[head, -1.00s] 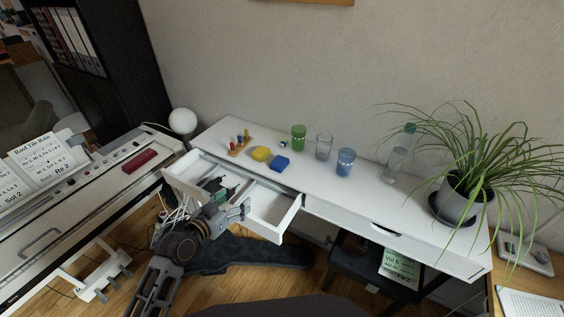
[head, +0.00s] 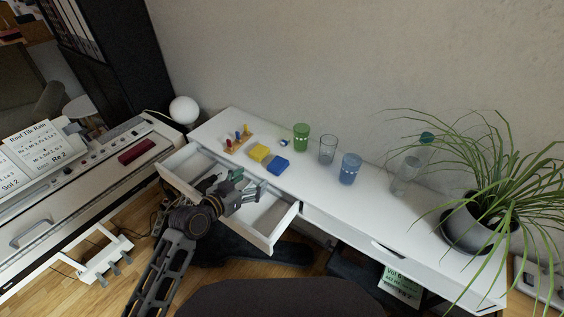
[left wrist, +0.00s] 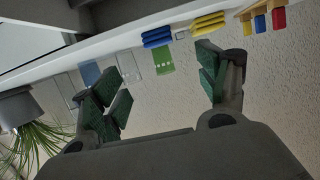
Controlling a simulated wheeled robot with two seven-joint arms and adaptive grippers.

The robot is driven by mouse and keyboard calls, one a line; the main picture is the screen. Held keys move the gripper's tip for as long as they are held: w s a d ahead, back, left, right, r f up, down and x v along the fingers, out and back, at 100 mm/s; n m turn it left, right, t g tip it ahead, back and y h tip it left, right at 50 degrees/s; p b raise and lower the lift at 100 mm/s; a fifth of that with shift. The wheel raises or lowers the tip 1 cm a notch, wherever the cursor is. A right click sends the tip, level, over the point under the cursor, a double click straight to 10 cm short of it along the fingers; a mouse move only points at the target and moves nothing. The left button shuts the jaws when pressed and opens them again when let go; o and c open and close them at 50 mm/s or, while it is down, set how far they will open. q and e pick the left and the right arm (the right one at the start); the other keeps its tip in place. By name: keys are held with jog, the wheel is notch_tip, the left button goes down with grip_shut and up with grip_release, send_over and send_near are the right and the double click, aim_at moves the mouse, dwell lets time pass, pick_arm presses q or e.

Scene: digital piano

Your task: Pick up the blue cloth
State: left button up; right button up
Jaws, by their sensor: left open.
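The blue cloth (head: 278,166) is a small folded pad lying on the white desk top, near its front edge. It also shows in the left wrist view (left wrist: 157,37), upside down near the top. My left gripper (head: 250,182) is open and empty over the open drawer, short of the desk's front edge and apart from the cloth. In the left wrist view, its two green-padded fingers (left wrist: 160,78) are spread wide, with the cloth seen beyond the gap between them. My right gripper is in neither view.
A yellow folded cloth (head: 259,152) lies just left of the blue one. A peg toy (head: 238,143), a green glass (head: 301,137), a clear glass (head: 328,149) and a blue glass (head: 350,168) stand nearby. The open drawer (head: 270,222) juts out below the arm.

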pick_arm(q)
send_near(278, 165)
jog(key=shift+w+d, duration=0.8)
jog(key=shift+w, duration=0.75)
jog(key=shift+f, duration=0.4)
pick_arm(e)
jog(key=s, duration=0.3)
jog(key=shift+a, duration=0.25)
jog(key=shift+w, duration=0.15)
